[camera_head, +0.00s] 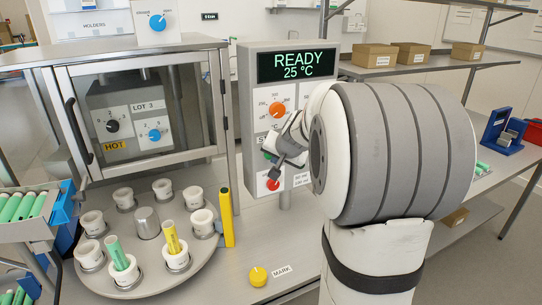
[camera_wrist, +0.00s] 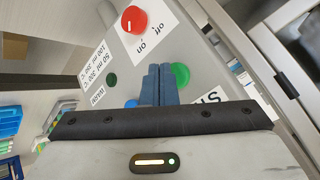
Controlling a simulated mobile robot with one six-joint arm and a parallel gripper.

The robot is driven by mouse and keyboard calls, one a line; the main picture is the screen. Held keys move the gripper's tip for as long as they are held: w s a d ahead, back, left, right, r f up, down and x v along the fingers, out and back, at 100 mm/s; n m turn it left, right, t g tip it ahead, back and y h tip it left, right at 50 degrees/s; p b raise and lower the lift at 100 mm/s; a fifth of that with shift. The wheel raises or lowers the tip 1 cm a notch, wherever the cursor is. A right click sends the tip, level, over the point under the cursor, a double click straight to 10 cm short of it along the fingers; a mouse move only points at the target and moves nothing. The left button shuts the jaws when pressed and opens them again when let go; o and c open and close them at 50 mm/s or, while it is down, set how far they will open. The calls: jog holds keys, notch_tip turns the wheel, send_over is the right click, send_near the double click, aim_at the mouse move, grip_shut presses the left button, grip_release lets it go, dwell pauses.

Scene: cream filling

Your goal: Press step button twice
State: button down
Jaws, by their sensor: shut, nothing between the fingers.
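The grey control panel (camera_head: 245,100) stands upright right of the glass cabinet, its display reading READY 25 °C. My gripper (camera_head: 274,174) is shut and empty in front of its lower part. In the wrist view, my closed fingers (camera_wrist: 160,68) lie beside a round green button (camera_wrist: 180,75), overlapping its edge. I cannot tell whether they touch it. A partly hidden label beginning "ST" (camera_wrist: 208,97) is near this button. In the head view my gripper and wrist hide most of the button area. A red knob (camera_wrist: 134,19) marked off and on also shows (camera_head: 273,184).
An orange knob (camera_head: 277,109) sits below the display. A round turntable (camera_head: 150,279) with several white cups stands left of the panel. A yellow upright bar (camera_head: 227,218) is at its right edge. A yellow MARK button (camera_head: 258,276) is on the table.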

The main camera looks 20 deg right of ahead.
dwell(0.5)
jog(key=shift+w, duration=0.4)
jog(key=shift+w, duration=0.55)
dwell(0.6)
jog(key=shift+s, duration=0.1)
jog(key=shift+s+b, duration=0.5)
jog(key=shift+s, duration=0.35)
jog(key=s+b, duration=0.3)
jog(key=s, duration=0.2)
jog(key=shift+d, duration=0.1)
